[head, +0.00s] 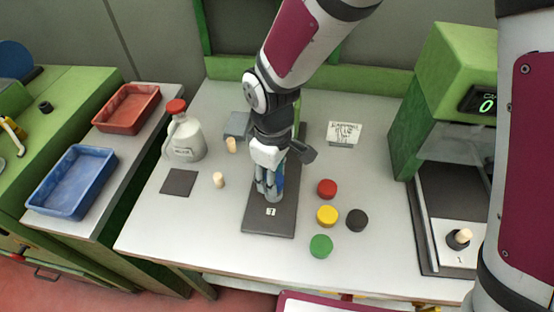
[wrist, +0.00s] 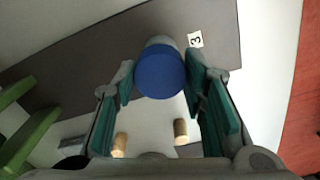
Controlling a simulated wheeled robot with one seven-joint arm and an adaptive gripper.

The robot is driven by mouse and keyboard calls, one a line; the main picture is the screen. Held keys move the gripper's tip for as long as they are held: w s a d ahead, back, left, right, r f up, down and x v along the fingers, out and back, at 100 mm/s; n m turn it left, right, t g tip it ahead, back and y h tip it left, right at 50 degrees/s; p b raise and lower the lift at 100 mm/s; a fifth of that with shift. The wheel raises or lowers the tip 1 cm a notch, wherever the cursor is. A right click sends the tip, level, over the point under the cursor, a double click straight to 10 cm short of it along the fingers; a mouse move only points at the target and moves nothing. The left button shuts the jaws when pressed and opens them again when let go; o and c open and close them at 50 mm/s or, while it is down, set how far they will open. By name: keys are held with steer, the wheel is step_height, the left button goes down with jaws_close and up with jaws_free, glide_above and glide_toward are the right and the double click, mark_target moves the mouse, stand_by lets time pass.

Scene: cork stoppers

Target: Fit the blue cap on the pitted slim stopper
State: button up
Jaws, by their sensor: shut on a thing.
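My gripper (head: 268,190) is low over the dark board (head: 262,224) at the middle of the table. It is shut on the blue cap (wrist: 160,72), which sits between the teal finger pads in the wrist view. A pale grey rounded part shows just behind the cap. In the head view the fingers mostly hide the cap. Two pale cork stoppers stand upright left of the board: a rear one (head: 231,145) and a front one (head: 218,180). A third stopper (head: 464,235) stands in a dark ring at the right-hand machine. I cannot tell which is pitted.
Red (head: 327,188), yellow (head: 327,215), black (head: 357,221) and green (head: 321,246) caps lie right of the board. A jug (head: 185,138) and a dark square mat (head: 179,182) are left. The green machine (head: 442,95) stands right. The table's front left is clear.

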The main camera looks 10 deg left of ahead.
steer(key=shift+f, duration=0.4)
steer(key=o, duration=0.9)
steer(key=shift+c, duration=0.2)
steer(key=shift+r, duration=0.1)
step_height(320, 180, up, 12)
